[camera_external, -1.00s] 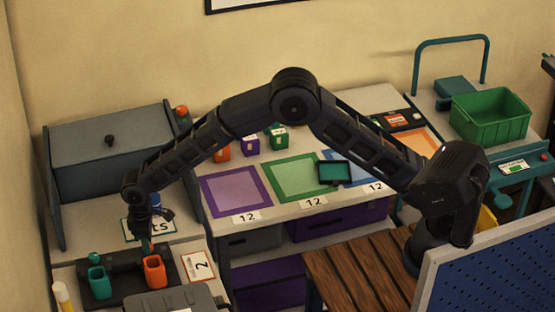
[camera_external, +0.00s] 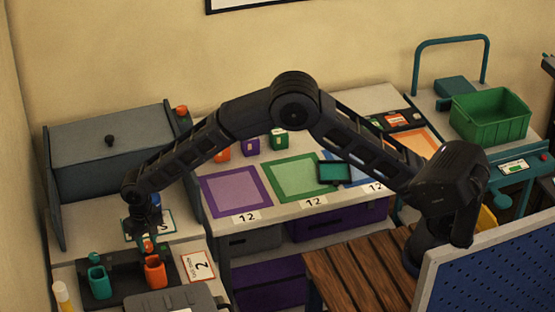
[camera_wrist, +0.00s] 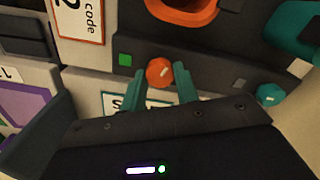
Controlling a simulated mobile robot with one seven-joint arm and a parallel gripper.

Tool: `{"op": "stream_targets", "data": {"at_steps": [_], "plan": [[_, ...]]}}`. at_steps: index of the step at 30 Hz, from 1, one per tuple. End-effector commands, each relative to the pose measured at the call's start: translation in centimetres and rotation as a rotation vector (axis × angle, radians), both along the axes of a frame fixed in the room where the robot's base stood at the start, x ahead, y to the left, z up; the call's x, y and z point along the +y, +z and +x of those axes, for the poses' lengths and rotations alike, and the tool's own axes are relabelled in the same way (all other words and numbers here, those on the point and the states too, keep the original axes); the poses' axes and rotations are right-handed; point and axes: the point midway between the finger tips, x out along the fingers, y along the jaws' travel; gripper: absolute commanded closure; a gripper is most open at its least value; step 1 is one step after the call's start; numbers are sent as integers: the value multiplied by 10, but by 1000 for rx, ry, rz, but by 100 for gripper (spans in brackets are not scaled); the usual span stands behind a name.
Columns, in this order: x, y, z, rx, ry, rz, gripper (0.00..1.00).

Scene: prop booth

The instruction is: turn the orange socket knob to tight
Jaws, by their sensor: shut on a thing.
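The orange socket knob (camera_wrist: 159,72) is a small round knob on the dark fixture's side face in the wrist view. My gripper (camera_wrist: 161,82) has its two teal fingers on either side of the knob, shut on it. In the external view my gripper (camera_external: 148,242) is down at the fixture's back edge, just behind the orange socket (camera_external: 155,271), and mostly hides the knob. The orange socket is an open cup and also shows at the top of the wrist view (camera_wrist: 182,12). A green square (camera_wrist: 125,60) shows on the fixture beside the knob.
A teal knob (camera_wrist: 269,94) and a teal socket (camera_external: 99,282) sit on the same fixture. A large grey box (camera_external: 108,145) stands behind. A yellow-and-white stick (camera_external: 62,296) stands at left.

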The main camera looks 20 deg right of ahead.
Motion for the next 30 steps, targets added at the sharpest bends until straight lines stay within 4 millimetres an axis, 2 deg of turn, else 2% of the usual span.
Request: {"op": "stream_targets", "data": {"at_steps": [10,26,27,29,30], "plan": [[-1,-1,-1,2,-132,-3,92],[-1,-2,-1,2,-152,-3,92],[-1,-2,-1,2,-152,-3,62],[-1,-1,-1,2,-152,-3,50],[-1,-1,-1,2,-152,-3,48]]}}
